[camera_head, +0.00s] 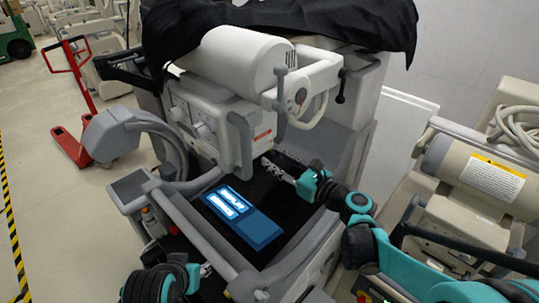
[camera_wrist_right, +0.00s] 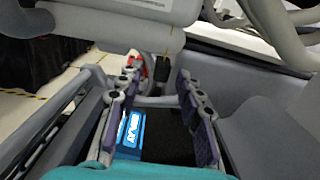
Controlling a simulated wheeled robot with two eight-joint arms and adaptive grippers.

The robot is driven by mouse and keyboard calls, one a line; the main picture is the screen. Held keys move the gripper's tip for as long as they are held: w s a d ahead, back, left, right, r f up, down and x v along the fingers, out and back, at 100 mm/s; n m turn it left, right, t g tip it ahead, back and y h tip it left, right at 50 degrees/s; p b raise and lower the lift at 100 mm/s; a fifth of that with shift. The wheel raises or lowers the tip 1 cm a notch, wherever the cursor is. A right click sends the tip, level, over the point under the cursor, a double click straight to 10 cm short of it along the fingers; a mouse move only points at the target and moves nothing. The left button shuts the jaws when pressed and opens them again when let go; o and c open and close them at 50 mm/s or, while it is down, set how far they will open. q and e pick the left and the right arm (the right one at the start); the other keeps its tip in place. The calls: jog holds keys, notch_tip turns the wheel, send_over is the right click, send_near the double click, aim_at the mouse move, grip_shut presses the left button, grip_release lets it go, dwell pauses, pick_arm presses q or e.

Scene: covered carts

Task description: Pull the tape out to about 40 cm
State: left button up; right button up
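I cannot make out a tape measure for certain in either view. In the wrist view a small black item (camera_wrist_right: 161,68) with a thin yellowish line above it shows beyond my fingers; I cannot tell what it is. My right gripper (camera_head: 272,167) reaches over the dark top of the covered cart, below its white cylinder head. In the wrist view the right gripper (camera_wrist_right: 157,88) has its fingers wide apart, with nothing held between them. My left gripper (camera_head: 206,270) is low at the cart's front edge, mostly hidden behind its wrist.
A blue-and-white lit panel (camera_head: 243,219) lies on the cart top. The grey cart rail (camera_head: 190,228) runs along the front. A black cover (camera_head: 290,22) drapes over the machine. A red pallet jack (camera_head: 72,145) stands left. Another beige machine (camera_head: 480,170) is close on the right.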

jog(key=shift+x, duration=1.25)
pick_arm(q)
jog(key=shift+f, duration=0.25)
pick_arm(e)
jog(key=shift+w+a, duration=0.1)
jog(key=shift+w, duration=0.1)
pick_arm(q)
jog(key=shift+w, duration=0.1)
